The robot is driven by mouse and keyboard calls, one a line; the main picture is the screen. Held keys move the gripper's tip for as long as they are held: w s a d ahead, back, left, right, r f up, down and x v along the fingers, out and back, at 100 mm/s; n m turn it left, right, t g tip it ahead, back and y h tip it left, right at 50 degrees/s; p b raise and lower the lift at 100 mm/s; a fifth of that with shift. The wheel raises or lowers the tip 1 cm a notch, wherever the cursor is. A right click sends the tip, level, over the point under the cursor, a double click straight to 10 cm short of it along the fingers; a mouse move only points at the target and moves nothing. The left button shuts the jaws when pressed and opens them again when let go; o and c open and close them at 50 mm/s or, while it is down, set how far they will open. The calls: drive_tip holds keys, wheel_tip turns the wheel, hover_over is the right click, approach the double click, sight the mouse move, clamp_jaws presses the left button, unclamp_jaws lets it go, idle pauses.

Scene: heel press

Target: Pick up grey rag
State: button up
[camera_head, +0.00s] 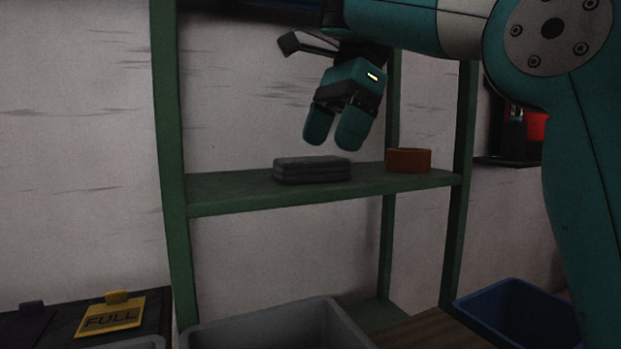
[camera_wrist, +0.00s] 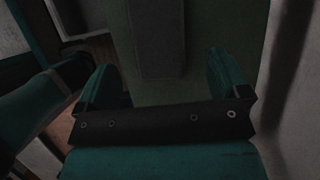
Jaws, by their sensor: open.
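The grey rag (camera_head: 312,170) is a dark grey folded block lying flat on the green shelf (camera_head: 235,196). In the wrist view it appears as a grey strip (camera_wrist: 158,38) beyond the fingers, between them in the picture. My gripper (camera_head: 335,137) is open and empty, with its two teal fingers pointing down above the rag and apart from it. The fingers also show in the wrist view (camera_wrist: 165,82).
Green shelf posts (camera_head: 169,120) stand at the sides. Below are a grey bin (camera_head: 270,325), a blue bin (camera_head: 520,312) and a yellow FULL sign (camera_head: 110,315).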

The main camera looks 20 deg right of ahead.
sight(313, 158)
drive_tip(key=shift+a+f+b, duration=1.35)
drive_tip(key=shift+f+b, duration=0.1)
drive_tip(key=shift+b, duration=0.4)
drive_tip(key=shift+f, duration=0.2)
drive_tip(key=c, duration=1)
